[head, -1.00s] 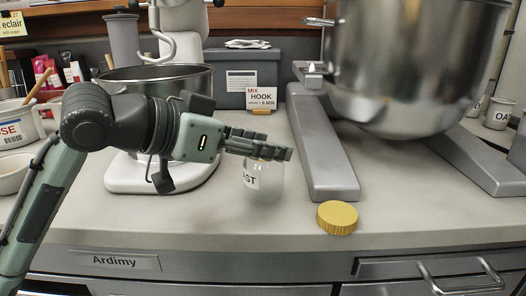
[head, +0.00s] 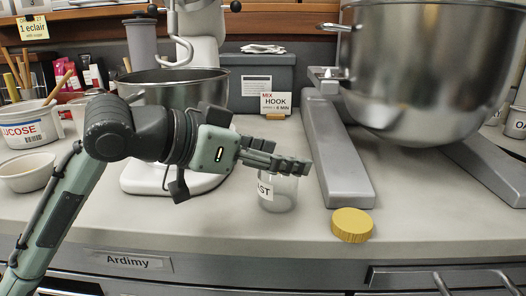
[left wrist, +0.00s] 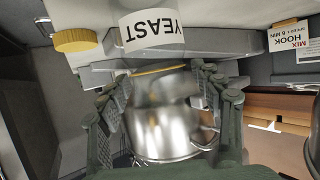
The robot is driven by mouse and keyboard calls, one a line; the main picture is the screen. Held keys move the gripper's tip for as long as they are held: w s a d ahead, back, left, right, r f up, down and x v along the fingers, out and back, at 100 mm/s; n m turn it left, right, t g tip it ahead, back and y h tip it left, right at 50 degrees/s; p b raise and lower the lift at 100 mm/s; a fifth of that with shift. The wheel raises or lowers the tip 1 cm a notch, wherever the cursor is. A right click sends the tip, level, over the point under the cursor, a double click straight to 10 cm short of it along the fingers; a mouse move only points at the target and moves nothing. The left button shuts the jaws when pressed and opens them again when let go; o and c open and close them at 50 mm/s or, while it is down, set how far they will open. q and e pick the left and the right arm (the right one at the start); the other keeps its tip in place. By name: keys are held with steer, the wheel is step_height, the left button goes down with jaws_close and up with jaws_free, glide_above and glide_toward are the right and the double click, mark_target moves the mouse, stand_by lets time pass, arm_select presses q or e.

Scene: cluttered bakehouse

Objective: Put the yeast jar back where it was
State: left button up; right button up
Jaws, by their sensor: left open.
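The yeast jar (head: 284,203) is clear glass with a white label and stands on the counter, left of the big mixer's grey leg. My left gripper (head: 300,167) is open at the jar's upper part, and its fingers hide the jar's top in the head view. In the left wrist view the jar's YEAST label (left wrist: 152,30) is upside down, just past the open left fingers (left wrist: 155,85). A round yellow lid (head: 352,225) lies apart on the counter, right of the jar; it also shows in the wrist view (left wrist: 75,40). My right gripper is not in view.
A large steel mixer bowl (head: 425,80) overhangs the right, with a grey leg (head: 335,150) beside the jar. A smaller mixer with a bowl (head: 170,90) stands behind my left arm. A MIX HOOK card (head: 275,103) stands behind. The counter front (head: 220,230) is clear.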

arm_select(q)
steer(key=v, duration=1.2)
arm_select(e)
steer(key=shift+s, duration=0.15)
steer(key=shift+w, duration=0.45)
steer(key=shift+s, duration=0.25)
